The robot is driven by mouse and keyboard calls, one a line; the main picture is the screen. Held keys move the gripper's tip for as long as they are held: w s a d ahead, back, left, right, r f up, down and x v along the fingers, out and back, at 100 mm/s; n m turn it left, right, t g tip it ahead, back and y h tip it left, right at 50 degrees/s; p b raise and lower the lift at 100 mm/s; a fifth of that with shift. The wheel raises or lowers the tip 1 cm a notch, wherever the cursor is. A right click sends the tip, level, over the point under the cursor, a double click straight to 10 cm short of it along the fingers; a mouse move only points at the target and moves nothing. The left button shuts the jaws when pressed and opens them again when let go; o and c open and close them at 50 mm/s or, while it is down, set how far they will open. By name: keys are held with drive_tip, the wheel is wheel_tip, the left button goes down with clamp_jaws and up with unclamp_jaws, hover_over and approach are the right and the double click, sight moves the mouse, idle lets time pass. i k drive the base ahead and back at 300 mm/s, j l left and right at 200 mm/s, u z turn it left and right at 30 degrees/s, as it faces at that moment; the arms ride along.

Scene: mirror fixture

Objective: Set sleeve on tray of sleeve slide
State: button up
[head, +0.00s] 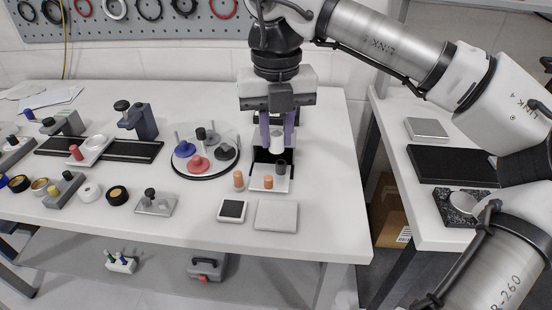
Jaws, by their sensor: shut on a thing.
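My gripper (277,146) points down over the back part of the right-hand slide, its two purple fingers closed on a small pale sleeve (277,139). The sleeve is upright between the fingers, and they hide its sides. Just in front and below is a light tray (258,184) on a black slide base (262,157). I cannot tell how far the sleeve is above the slide. My gripper hides much of the slide's back.
A round black-rimmed carousel (176,168) with coloured pegs is close on the left. An orange cylinder (238,179) stands left of the tray. A small dark-topped pad (232,210) and a pale plate (277,216) lie in front. Another black rail (144,151) carries a pale tray farther left.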

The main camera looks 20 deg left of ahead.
sight(261, 171)
drive_tip(key=i+j+z, duration=0.1)
drive_tip(key=j+z, duration=0.2)
drive_tip(key=j, duration=0.4)
drive_tip(key=j+z, duration=0.3)
drive_tip(key=j, duration=0.45)
